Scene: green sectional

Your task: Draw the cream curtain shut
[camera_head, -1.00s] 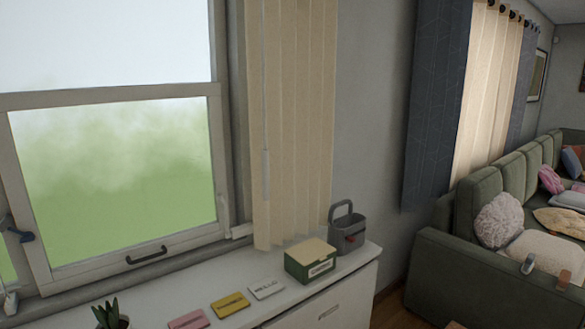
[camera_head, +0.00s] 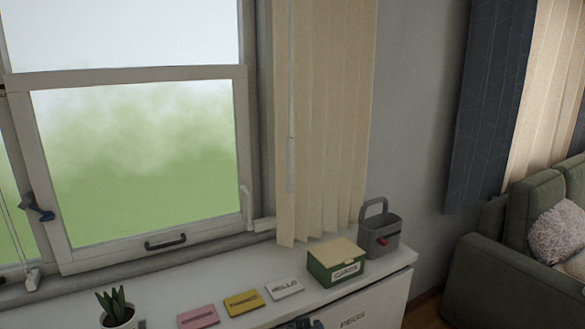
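A cream pleated curtain (camera_head: 335,120) hangs gathered at the right side of the window (camera_head: 135,160), leaving the glass uncovered. A thin pale wand (camera_head: 291,160) hangs down along its left part. A second cream curtain (camera_head: 545,90) hangs at the far right beside a dark blue patterned curtain (camera_head: 488,110). A small dark shape at the bottom edge, in front of the cabinet, seems to be the tip of my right gripper (camera_head: 305,324); its fingers are cut off by the frame. My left gripper is not seen. Nothing touches the curtains.
A white cabinet (camera_head: 385,285) stands under the window. On it are a potted plant (camera_head: 116,307), pink (camera_head: 198,317), yellow (camera_head: 243,303) and white (camera_head: 284,288) cards, a green box (camera_head: 336,263) and a grey caddy (camera_head: 379,234). A green sofa (camera_head: 490,285) stands at right.

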